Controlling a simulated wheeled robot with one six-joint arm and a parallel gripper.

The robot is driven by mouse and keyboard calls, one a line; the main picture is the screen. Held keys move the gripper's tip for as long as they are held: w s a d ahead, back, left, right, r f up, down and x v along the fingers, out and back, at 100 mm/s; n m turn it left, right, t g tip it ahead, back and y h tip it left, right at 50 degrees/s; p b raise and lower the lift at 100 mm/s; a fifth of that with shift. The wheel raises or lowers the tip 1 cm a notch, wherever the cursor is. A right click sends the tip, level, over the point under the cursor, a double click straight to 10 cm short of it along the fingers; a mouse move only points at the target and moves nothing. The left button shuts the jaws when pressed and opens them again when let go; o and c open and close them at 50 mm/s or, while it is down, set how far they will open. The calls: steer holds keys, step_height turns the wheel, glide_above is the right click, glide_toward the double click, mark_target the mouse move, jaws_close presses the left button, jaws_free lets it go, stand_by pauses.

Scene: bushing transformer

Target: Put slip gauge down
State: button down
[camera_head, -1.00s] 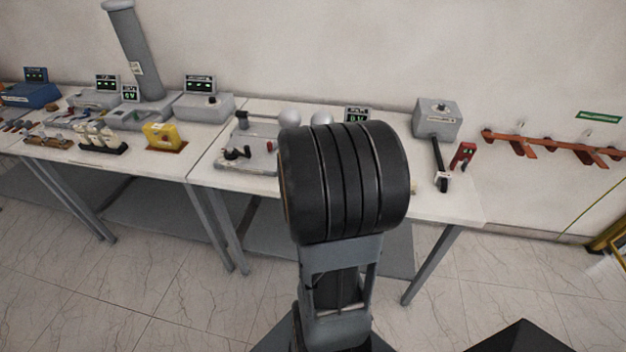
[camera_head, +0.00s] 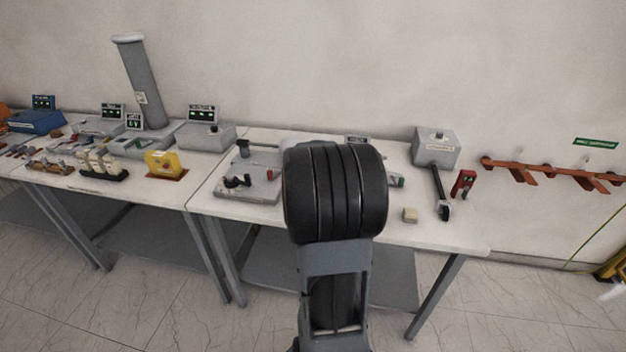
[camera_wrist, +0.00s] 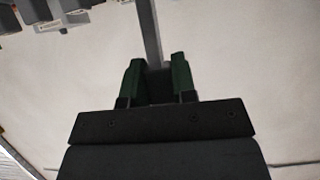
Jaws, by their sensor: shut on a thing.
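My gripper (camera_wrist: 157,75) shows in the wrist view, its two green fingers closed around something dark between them. A long, narrow grey bar (camera_wrist: 149,32) runs from between the fingertips to the top edge of the picture; it looks like the slip gauge in my grip, though its far end is out of view.
A yellow block (camera_head: 165,164) stands on the left table. Bare tabletop shows near the right front edge.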

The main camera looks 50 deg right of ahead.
steer(key=w+d+f+b, duration=0.1)
steer(key=w+d+f, duration=0.1)
steer(key=w+f, duration=0.3)
steer(key=shift+d+f, duration=0.35)
steer(key=shift+f, duration=1.75)
steer(key=shift+f+b, duration=0.15)
steer(key=shift+b, duration=0.25)
steer(key=c, duration=0.9)
jaws_free()
steer(key=shift+s, duration=0.1)
